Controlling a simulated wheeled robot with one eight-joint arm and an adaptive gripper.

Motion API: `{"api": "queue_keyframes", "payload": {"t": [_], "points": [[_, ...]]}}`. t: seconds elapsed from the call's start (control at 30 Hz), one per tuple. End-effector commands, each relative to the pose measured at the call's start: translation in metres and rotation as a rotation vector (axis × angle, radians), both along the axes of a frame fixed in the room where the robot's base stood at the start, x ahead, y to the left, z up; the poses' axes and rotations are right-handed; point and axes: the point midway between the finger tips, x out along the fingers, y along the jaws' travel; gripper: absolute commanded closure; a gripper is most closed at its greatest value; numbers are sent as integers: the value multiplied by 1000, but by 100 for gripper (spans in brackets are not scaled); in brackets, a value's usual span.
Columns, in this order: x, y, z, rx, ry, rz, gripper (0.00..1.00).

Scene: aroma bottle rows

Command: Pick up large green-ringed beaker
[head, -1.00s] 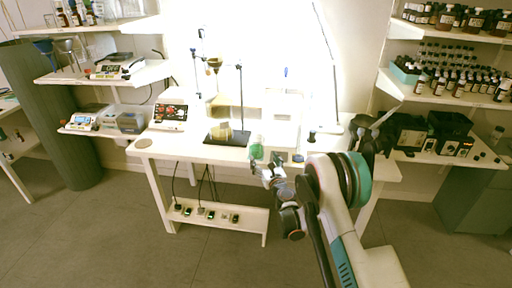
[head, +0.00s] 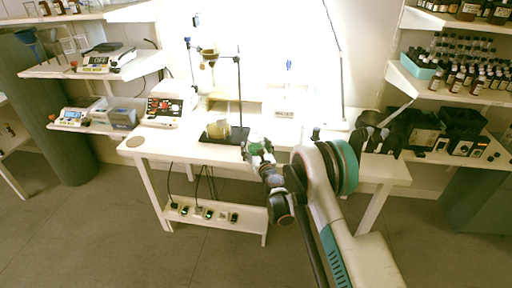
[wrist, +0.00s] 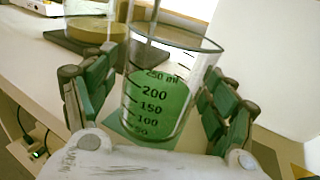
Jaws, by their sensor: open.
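The glass beaker (wrist: 160,85) stands upright near the table's front edge. Its lower part looks green, with black volume marks up to 250 ml. In the head view the beaker (head: 254,141) is small and partly covered by my gripper (head: 258,153). In the wrist view my gripper (wrist: 158,108) is open, with one green-padded finger on each side of the beaker. The beaker is between the fingers; I cannot tell whether either finger touches it.
A stand (head: 240,100) with a dark base is behind the beaker. A yellowish vessel (head: 218,129) stands on that base. A white device (head: 284,110) is at the back right of the table. The left front of the white table (head: 175,147) is mostly clear.

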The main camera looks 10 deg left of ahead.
Motion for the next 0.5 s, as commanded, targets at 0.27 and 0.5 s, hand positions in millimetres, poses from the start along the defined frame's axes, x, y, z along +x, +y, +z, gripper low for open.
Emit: {"api": "queue_keyframes", "payload": {"t": [0.27, 0.5], "points": [[0, 0, 0, 0, 0, 0, 70], [0, 0, 0, 0, 0, 0, 78]]}}
